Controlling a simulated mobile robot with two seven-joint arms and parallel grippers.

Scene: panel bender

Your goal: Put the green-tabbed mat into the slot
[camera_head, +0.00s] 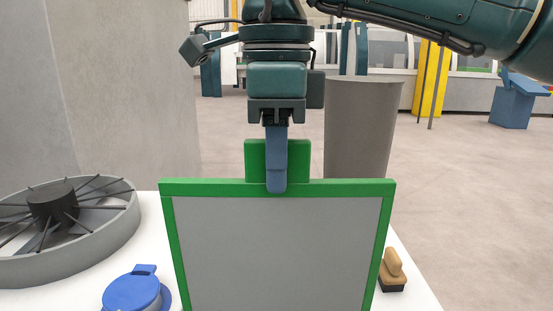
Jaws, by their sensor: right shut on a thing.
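The mat (275,250) is a grey panel with a green frame and a green tab (255,158) at its top edge. It faces me in the middle of the head view, and its lower part is cut off by the bottom edge. My right gripper (276,180) comes down from above and is shut on the green tab. Its blue-grey finger lies over the front of the tab and the frame's top edge. My left gripper is not in view. I see no slot; the mat hides what lies behind it.
A white table (408,285) lies below. On it are a grey spoked wheel (95,240) at left, a blue round object (132,292) and a wooden-handled stamp or brush (392,270) at right. A grey cylinder (362,125) stands behind. A grey wall or pillar (125,90) rises at left.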

